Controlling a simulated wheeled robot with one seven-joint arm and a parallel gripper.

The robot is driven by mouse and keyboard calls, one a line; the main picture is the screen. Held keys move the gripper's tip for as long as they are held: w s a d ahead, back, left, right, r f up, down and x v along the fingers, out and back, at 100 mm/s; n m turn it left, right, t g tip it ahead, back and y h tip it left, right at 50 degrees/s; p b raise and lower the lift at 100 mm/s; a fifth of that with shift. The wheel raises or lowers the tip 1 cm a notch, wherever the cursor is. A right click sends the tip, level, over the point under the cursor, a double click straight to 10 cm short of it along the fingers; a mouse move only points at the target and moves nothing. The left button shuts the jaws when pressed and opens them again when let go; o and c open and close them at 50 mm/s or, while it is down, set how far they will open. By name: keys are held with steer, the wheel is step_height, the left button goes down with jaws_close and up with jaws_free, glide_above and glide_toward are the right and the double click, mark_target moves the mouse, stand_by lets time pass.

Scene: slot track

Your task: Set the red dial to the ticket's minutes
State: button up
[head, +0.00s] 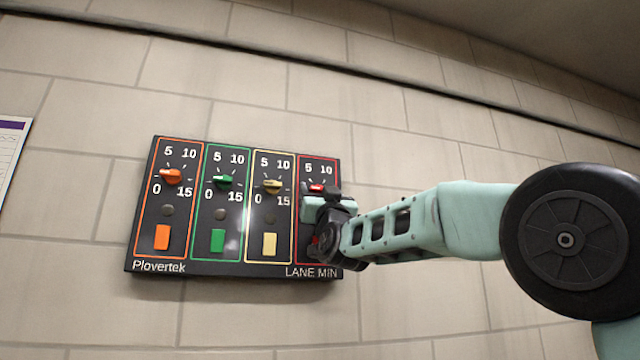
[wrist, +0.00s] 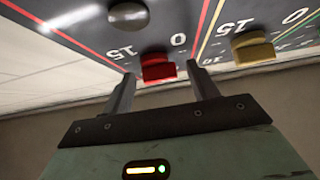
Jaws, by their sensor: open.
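The red dial (head: 317,188) is the rightmost of the dials on the black wall panel (head: 210,267). In the wrist view the red dial (wrist: 158,68) shows upside down, between the "15" and "0" marks. My gripper (wrist: 161,72) is open, with one finger on each side of the red dial; contact is not visible. I cannot tell which mark the dial points at. In the head view my gripper (head: 326,203) covers the lower part of the red lane. No readable ticket shows; a sheet with a purple band (head: 12,150) is cut off at the left edge.
Orange (head: 171,176), green (head: 222,181) and yellow (head: 271,186) dials sit left of the red one, with matching rectangular buttons below. The yellow dial (wrist: 255,50) is close to my right finger in the wrist view.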

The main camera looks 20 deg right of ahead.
steer(key=shift+w+r, duration=0.1)
steer(key=c, duration=1)
steer(key=shift+m+h, duration=0.9)
steer(key=shift+m, duration=0.1)
steer(key=m+h, duration=0.2)
steer(key=shift+a+m+g+h+b, duration=0.1)
steer(key=shift+m+g+h+b, duration=0.2)
steer(key=shift+m+h+b, duration=0.1)
steer(key=m+g+h, duration=0.1)
steer(key=m+h, duration=0.1)
steer(key=m+g+h+p, duration=0.1)
steer(key=m+h, duration=0.1)
steer(key=m, duration=0.1)
steer(key=m+g+h, duration=0.1)
steer(key=m+h, duration=0.1)
steer(key=shift+a+r, duration=0.15)
steer(key=shift+r, duration=0.15)
steer(key=m+g+h+p, duration=0.1)
steer(key=m+g, duration=0.1)
steer(key=m, duration=0.1)
steer(key=m+g+h+p, duration=0.1)
steer(key=m+h, duration=0.1)
steer(key=m, duration=0.1)
steer(key=shift+g, duration=0.4)
steer(key=shift+m+g+h+p, duration=0.35)
steer(key=shift+m+g, duration=0.85)
steer(key=shift+m, duration=0.5)
steer(key=shift+r+m, duration=0.1)
steer(key=shift+m, duration=0.2)
